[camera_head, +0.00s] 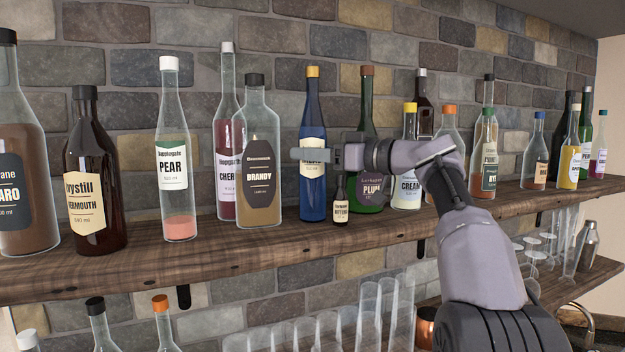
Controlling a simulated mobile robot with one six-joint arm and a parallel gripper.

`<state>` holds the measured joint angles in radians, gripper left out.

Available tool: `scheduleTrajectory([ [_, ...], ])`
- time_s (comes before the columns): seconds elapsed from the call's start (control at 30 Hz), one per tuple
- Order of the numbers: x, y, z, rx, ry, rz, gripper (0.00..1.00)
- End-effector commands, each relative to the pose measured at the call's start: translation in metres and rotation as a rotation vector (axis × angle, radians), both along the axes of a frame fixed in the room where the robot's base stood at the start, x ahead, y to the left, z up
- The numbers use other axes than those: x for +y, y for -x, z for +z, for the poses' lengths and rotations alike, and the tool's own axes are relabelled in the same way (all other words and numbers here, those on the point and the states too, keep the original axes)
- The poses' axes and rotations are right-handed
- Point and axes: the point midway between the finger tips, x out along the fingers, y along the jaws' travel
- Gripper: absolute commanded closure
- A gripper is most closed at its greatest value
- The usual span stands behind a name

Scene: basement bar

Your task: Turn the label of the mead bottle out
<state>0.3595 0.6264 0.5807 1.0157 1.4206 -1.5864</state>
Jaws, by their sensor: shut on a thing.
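A slim blue bottle (312,206) with an orange cap stands upright on the upper wooden shelf. I take it for the mead bottle, though its name is mostly covered. Its cream label (312,171) shows on the side toward me, and its upper part is hidden behind my gripper. My gripper (314,155) reaches in from the right and is shut on the blue bottle at about label height. The bottle's base appears to rest on the shelf.
A small dark bitters bottle (340,203) stands close at the right front. The brandy bottle (259,160) is at the left, and the green plum bottle (368,120) is behind my wrist. Several glasses (370,312) stand below the shelf (200,264).

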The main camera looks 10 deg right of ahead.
Motion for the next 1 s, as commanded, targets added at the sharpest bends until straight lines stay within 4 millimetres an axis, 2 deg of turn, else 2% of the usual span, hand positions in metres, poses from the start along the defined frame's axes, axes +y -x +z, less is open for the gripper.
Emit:
scheduleTrajectory([
  [0.5, -0.0005, -0.0004, 0.0007, 0.004, -0.001, 0.126, 0.85],
  [0.77, -0.0005, -0.0001, -0.0016, 0.002, -0.001, 0.134, 0.85],
  [0.8, -0.0005, -0.0001, -0.0016, 0.002, -0.001, 0.134, 0.42],
  [0.87, -0.0005, -0.0001, -0.0015, 0.002, -0.001, 0.133, 0.31],
  [1.0, -0.0004, 0.0001, -0.0010, 0.002, -0.001, 0.133, 0.31],
])
